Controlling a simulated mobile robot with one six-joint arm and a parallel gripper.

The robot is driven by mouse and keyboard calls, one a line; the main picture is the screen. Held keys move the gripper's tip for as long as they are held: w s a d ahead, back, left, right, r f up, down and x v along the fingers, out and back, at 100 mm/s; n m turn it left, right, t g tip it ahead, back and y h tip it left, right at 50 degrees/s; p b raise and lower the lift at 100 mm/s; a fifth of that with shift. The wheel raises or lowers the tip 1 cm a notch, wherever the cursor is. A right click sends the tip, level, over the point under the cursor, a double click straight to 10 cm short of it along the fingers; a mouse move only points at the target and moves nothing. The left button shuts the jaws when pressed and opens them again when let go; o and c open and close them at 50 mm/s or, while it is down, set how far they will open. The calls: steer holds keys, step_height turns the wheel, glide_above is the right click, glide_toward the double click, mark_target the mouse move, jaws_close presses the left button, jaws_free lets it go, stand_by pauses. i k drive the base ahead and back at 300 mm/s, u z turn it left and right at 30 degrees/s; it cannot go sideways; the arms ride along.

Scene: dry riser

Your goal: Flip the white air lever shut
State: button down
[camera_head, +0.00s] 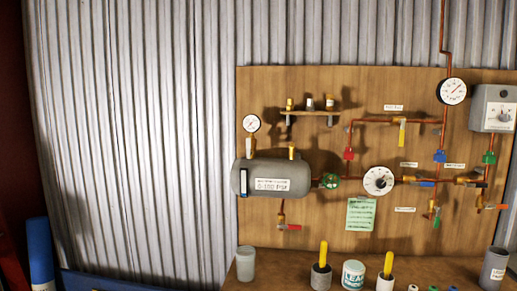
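A wooden panel (330,85) carries copper pipework with several small lever valves. I cannot clearly make out a white lever. A small pale or grey handle (477,185) shows on the brass valve at the right end of the middle pipe, but its colour is unclear. Other levers are a yellow one (402,134) pointing down, a blue one (427,184) lying along the pipe, a red one (290,227) below the tank and an orange one (496,207) at the far right. My gripper is not in view.
A grey tank (246,180) and several gauges, one a white dial (378,180), are fixed to the panel. Below, a bench (285,260) holds a grey cup (246,264), yellow-handled tools in holders, a white tub (353,275) and a grey cylinder (494,268).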

mark_target(249, 146)
steer(key=u, duration=0.1)
steer(key=i, duration=0.95)
steer(key=z, duration=0.05)
